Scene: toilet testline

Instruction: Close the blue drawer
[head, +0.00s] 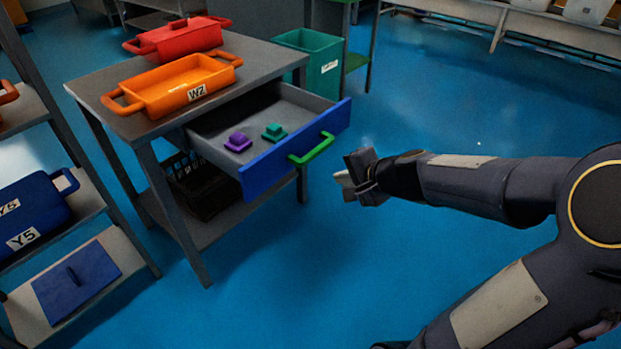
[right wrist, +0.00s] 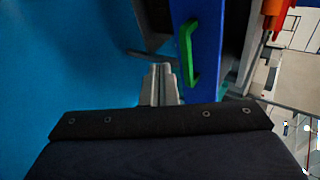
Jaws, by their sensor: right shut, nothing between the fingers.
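The blue drawer (head: 267,172) is pulled out from under the grey table's top, with a green handle (head: 312,150) on its blue front. Inside it lie a purple piece (head: 238,142) and a teal piece (head: 274,132). My right gripper (head: 343,184) is shut and empty, a little to the right of the drawer front and apart from it. In the right wrist view the closed fingers (right wrist: 160,84) point toward the blue front (right wrist: 208,60), just left of the green handle (right wrist: 189,55). My left gripper is not in view.
An orange tray (head: 182,84) and a red tray (head: 178,38) stand on the grey table (head: 120,70). A dark crate (head: 202,190) sits on its lower shelf. A teal bin (head: 318,62) stands behind. A shelf with blue items (head: 35,215) is at left. The floor right of the drawer is clear.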

